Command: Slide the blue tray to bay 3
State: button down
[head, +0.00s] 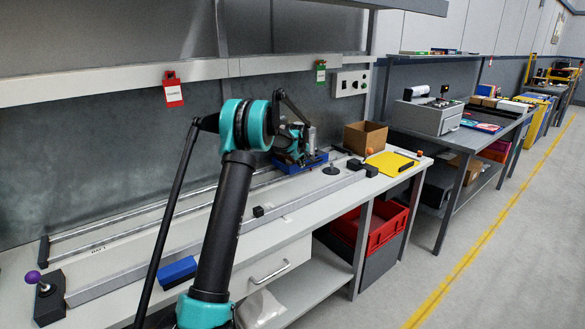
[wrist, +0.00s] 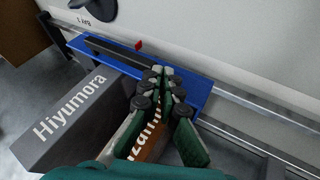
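The blue tray (head: 303,163) sits across the rails on the long white bench, toward its far end. In the wrist view the blue tray (wrist: 198,88) carries a long dark bar (wrist: 108,50) like a handle and a small red marker. My gripper (head: 300,150) is down at the tray. In the wrist view its fingertips (wrist: 162,76) are close together around the dark bar and look shut on it; the contact itself is partly hidden by the fingers. A "BAY 1" label (head: 97,250) lies near the rails' near end.
A blue block (head: 178,270) and a purple-knobbed stop (head: 40,284) are at the near end. A cardboard box (head: 365,137), yellow sheet (head: 390,164) and dark round-based stand (head: 331,168) are past the tray. The rails nearer than the tray look clear.

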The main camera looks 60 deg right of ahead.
aim_at(318, 159)
jog(key=s+d, duration=0.1)
jog(key=d, duration=0.3)
jog(key=s+d, duration=0.2)
jog(key=d, duration=0.3)
jog(key=s+d, duration=0.1)
jog(key=d, duration=0.3)
jog(key=shift+s+d, duration=0.2)
jog(key=shift+d, duration=0.05)
jog(key=shift+w, duration=0.1)
jog(key=shift+w+a, duration=0.15)
jog(key=shift+a, duration=0.15)
jog(key=a, duration=0.3)
jog(key=shift+w+a+r, duration=0.25)
jog(key=shift+w+a, duration=0.05)
jog(key=shift+a, duration=0.05)
jog(key=v, duration=0.9)
jog(key=shift+r, duration=0.15)
